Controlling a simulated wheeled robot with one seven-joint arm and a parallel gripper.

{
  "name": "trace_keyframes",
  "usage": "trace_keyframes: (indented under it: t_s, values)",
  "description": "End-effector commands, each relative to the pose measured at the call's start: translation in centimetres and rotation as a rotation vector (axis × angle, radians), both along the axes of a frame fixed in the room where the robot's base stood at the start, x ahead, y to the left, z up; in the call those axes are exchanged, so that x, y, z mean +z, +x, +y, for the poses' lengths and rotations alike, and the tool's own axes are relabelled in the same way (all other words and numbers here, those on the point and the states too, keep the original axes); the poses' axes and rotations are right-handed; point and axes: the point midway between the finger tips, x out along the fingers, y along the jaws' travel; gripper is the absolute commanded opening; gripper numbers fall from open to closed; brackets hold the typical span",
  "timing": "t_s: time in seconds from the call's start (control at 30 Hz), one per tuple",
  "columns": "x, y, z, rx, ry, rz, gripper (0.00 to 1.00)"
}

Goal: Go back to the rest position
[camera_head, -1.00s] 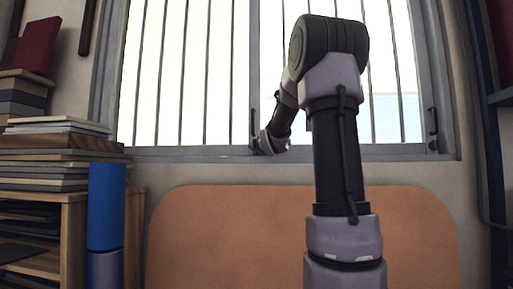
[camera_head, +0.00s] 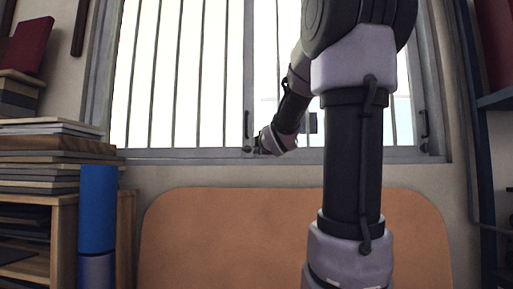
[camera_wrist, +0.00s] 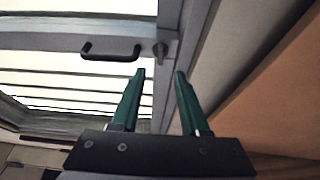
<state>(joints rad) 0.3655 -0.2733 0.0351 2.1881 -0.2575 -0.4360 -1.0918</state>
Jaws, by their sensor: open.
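My gripper (camera_wrist: 160,72) is open and empty in the wrist view, its two green fingers apart. A dark window handle (camera_wrist: 110,50) is just ahead and left of the fingertips, and a small latch (camera_wrist: 160,49) on the grey frame is straight ahead; neither is between the fingers. In the head view my gripper (camera_head: 256,147) is small, at the lower part of the window's middle post (camera_head: 249,80), close to the frame. The head view does not show whether it touches.
A barred window (camera_head: 185,75) fills the back wall, with a second handle (camera_head: 424,125) at its right. An orange rounded panel (camera_head: 230,235) stands below it. Shelves with stacked boards (camera_head: 45,160) and a blue cylinder (camera_head: 98,210) are at left, a dark blue shelf (camera_head: 497,100) at right.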

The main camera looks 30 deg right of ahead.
Motion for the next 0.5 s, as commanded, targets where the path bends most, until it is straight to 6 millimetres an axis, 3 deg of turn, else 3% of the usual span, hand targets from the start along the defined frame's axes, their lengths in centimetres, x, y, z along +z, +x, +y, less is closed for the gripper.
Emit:
trace_keyframes:
  t_s: [0.3, 0.37, 0.5]
  values:
    - [-0.3, -0.4, 0.3, -0.004, 0.045, 0.008, 0.45]
    - [-0.9, -1.1, 0.8, -0.015, 0.131, 0.026, 0.45]
    - [-4.6, -4.9, 3.4, -0.080, 0.532, 0.113, 0.45]
